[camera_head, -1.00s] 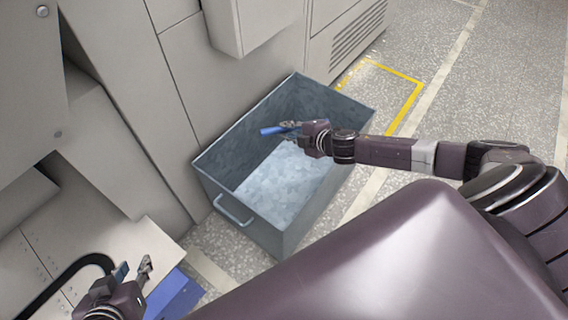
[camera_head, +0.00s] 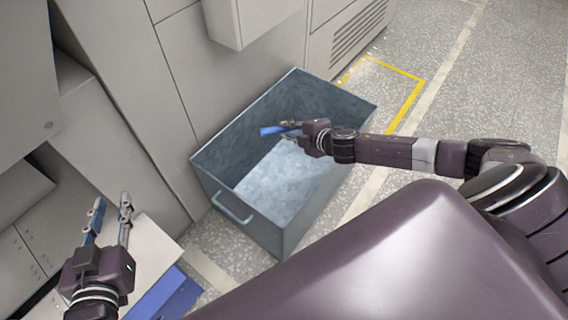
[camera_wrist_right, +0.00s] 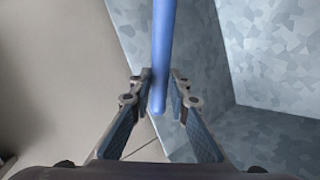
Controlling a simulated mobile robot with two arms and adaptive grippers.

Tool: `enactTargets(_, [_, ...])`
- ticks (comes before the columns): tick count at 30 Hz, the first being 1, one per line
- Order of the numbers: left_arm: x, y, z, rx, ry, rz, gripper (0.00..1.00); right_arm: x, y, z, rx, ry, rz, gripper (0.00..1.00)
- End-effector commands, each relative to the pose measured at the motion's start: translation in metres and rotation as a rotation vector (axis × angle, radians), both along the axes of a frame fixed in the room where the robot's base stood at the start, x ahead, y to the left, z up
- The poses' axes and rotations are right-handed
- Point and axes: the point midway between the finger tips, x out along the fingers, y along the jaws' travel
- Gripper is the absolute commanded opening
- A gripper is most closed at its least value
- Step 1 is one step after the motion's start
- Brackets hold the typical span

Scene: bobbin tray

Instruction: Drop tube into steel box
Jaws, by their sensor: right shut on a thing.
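The blue tube (camera_head: 272,130) is in my right gripper (camera_head: 291,130), above the open steel box (camera_head: 277,219). In the right wrist view the tube (camera_wrist_right: 161,50) points away between the fingers of my right gripper (camera_wrist_right: 163,92), with its near end at the fingertips. The steel box (camera_wrist_right: 285,60) shows behind it on the right. The box is a grey metal bin with a handle on its near end, and its visible floor looks empty. My left gripper (camera_head: 110,215) is at the lower left, its two fingers apart with nothing between them.
Pale cabinets (camera_head: 150,90) stand along the left side of the box. A blue object (camera_head: 168,293) lies at the lower left near my left gripper. A yellow floor line (camera_head: 408,105) runs behind the box. Speckled floor is free on the right.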

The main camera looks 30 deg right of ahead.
Motion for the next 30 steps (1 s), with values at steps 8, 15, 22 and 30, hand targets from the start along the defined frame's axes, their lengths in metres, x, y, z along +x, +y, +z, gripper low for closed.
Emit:
enactTargets(8, [0.001,-0.001,0.003,-0.003,-0.013,-0.001,0.28,0.0,0.0,0.0,0.0,0.0,0.0,0.0])
enactTargets(15, [0.001,-0.001,0.003,-0.003,-0.012,0.0,0.28,0.0,0.0,0.0,0.0,0.0,0.0,0.35])
enactTargets(22, [0.001,0.0,0.003,-0.003,-0.012,0.0,0.28,0.0,0.0,0.0,0.0,0.0,0.0,0.37])
enactTargets(30, [0.001,-0.001,0.002,-0.002,-0.009,-0.001,0.28,-0.015,-0.003,0.007,0.0,0.002,0.0,0.37])
